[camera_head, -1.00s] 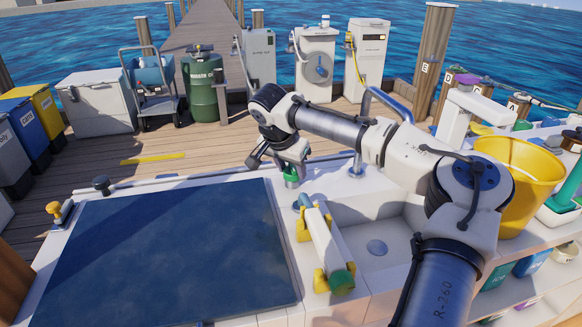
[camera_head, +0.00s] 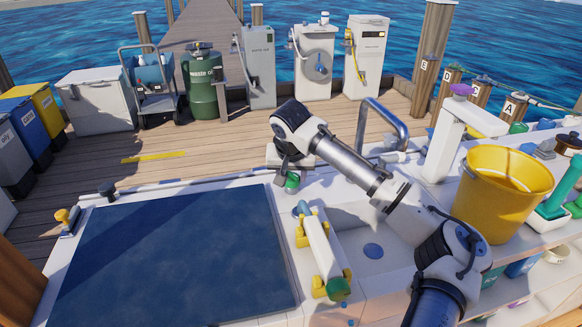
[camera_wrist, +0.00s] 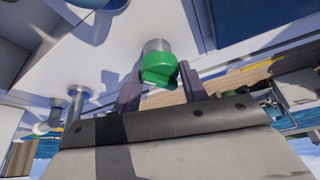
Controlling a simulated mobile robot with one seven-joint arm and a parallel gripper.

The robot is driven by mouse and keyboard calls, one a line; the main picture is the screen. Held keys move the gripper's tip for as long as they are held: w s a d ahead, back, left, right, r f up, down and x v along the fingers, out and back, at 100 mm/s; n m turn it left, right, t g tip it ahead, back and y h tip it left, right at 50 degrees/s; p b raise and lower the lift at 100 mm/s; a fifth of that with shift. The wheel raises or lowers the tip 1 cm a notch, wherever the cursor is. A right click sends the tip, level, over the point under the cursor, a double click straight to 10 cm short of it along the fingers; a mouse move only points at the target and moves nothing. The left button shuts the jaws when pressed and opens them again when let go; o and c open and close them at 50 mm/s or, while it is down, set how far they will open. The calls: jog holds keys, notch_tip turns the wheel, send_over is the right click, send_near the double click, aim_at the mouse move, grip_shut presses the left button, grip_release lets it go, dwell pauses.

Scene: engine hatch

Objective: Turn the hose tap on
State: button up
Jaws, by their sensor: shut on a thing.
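My wrist hides part of the knob in the head view.
A curved metal spout (camera_head: 384,108) rises behind a sink (camera_head: 350,245). A yellow bucket (camera_head: 500,195) stands on the right.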

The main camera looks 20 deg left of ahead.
jog(key=n+y+p, duration=0.1)
jog(key=n+p, duration=0.1)
jog(key=n, duration=0.1)
jog(key=n+g+y+p, duration=0.1)
jog(key=n+p, duration=0.1)
jog(key=n, duration=0.1)
jog(key=shift+w+d+r+p, duration=0.1)
jog(key=shift+d+r+p, duration=0.05)
jog(key=shift+p, duration=0.25)
jog(key=n+g+p, duration=0.1)
jog(key=n, duration=0.2)
jog(key=n+g+y+p, duration=0.1)
jog(key=n+p, duration=0.1)
jog(key=n, duration=0.1)
jog(key=shift+w, duration=0.15)
jog(key=o, duration=1)
jog(key=shift+c, duration=0.2)
jog(key=w+b+v, duration=0.1)
jog(key=v, duration=1.2)
jog(key=shift+s+d+r, duration=0.2)
jog(key=shift+s+r, duration=0.05)
jog(key=shift+s, duration=0.05)
